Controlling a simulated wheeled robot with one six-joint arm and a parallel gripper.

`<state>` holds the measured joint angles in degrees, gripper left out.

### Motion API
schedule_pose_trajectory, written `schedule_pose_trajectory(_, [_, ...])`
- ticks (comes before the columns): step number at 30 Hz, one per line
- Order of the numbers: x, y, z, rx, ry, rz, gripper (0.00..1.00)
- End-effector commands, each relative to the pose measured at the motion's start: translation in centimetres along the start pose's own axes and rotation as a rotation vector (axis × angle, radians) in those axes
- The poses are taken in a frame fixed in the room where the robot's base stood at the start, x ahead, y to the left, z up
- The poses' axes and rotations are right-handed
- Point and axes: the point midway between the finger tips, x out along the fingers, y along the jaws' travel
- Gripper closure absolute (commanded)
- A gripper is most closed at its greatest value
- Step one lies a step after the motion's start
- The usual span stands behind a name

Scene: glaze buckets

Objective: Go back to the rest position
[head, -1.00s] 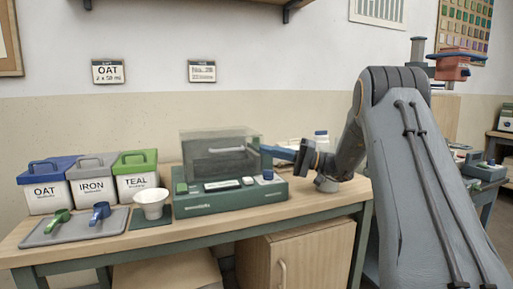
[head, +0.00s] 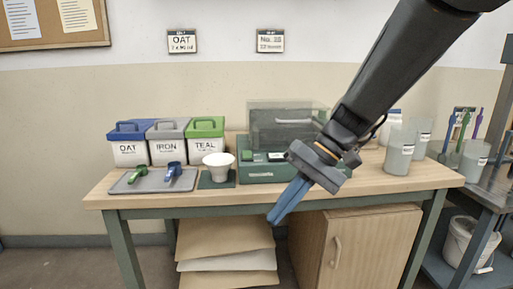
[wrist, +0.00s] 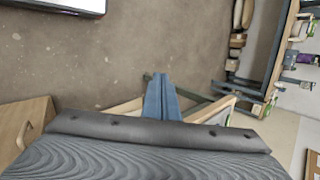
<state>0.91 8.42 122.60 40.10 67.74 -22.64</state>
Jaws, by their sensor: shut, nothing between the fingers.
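My gripper (head: 276,219) hangs from my raised arm in front of the bench, its blue fingers together and empty, pointing down and to the left in the head view. In the wrist view the gripper fingers (wrist: 161,82) are side by side above the floor. The green machine (head: 262,172) with a clear cover stands behind my wrist on the bench, partly hidden by it. The fingers are clear of the bench's objects.
Three lidded tubs, blue OAT (head: 130,152), grey IRON (head: 168,150) and green TEAL (head: 206,147), stand at the back left. A grey tray (head: 134,185) holds two scoops. Pale beakers (head: 400,152) stand at right.

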Motion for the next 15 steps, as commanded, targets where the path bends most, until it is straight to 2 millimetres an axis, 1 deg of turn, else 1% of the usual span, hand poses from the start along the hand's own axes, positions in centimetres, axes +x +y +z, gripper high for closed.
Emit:
schedule_pose_trajectory(1, [0.9,0.5,2.4,-0.018,-0.007,0.081,1.00])
schedule_pose_trajectory(3, [1.8,1.8,5.0,-0.037,-0.005,0.190,1.00])
schedule_pose_trajectory(6, [2.5,3.5,7.7,-0.069,0.009,0.311,1.00])
schedule_pose_trajectory(9, [2.8,4.8,9.4,-0.100,0.028,0.397,1.00])
schedule_pose_trajectory(15, [3.1,6.9,11.8,-0.164,0.072,0.520,1.00])
